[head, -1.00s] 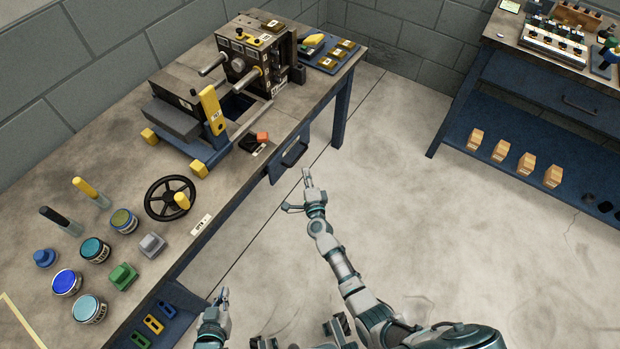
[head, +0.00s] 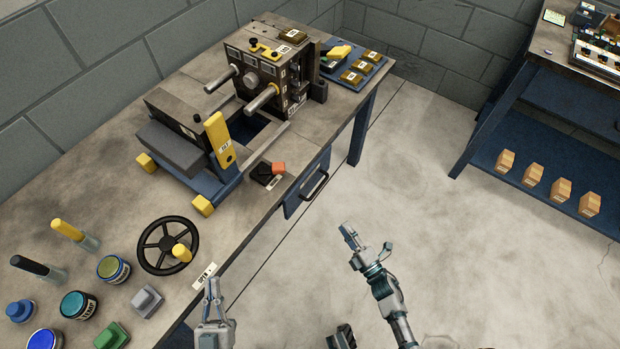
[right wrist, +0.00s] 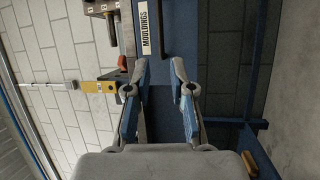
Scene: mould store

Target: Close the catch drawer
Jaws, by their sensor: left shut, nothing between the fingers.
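The catch drawer's blue front (head: 296,203) sits under the bench's right edge, with a dark bar handle (head: 314,185). No drawer interior shows from above; I cannot tell whether a small gap remains. In the right wrist view a blue front with a MOULDINGS label (right wrist: 147,32) and a dark handle (right wrist: 160,17) lies beyond the fingers. My right gripper (head: 347,232) is empty, below and right of the handle, apart from it; its fingers stand apart in the wrist view (right wrist: 161,65). My left gripper (head: 213,284) is shut and empty by the bench's front edge, near the handwheel.
The bench (head: 120,205) carries a moulding machine (head: 262,70), a handwheel (head: 167,245), a red-tipped lever (head: 278,168) and several jars. A second bench (head: 540,95) with several orange-brown blocks on its lower shelf stands at right. The floor between is clear.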

